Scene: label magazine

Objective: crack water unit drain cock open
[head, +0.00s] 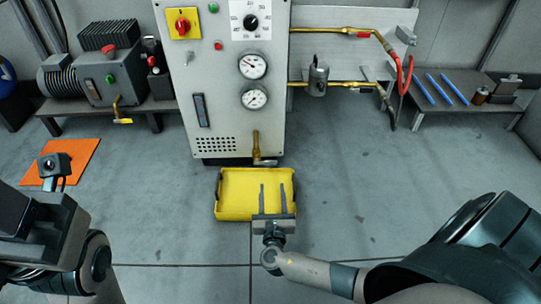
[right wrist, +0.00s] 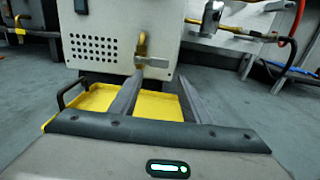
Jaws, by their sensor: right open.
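The water unit (head: 222,95) is a pale grey cabinet with two gauges, a red switch and a dial. Its drain cock (head: 256,144) is a brass pipe pointing down at the cabinet's lower front, with a flat grey lever (head: 265,162) lying crosswise at its lower end. In the right wrist view the cock (right wrist: 142,45) and its lever (right wrist: 154,62) show just beyond the fingertips. My right gripper (head: 272,186) is open and empty, its fingers pointing toward the cock, apart from it, over the yellow tray. My left arm shows at the left, its fingers out of view.
The yellow tray (head: 218,200) lies on the floor below the cock. A bench with a motor unit (head: 105,75) and an orange mat (head: 85,152) are at the left. Brass pipes with a red hose (head: 404,75) and a bench with blue rods (head: 438,90) are at the right.

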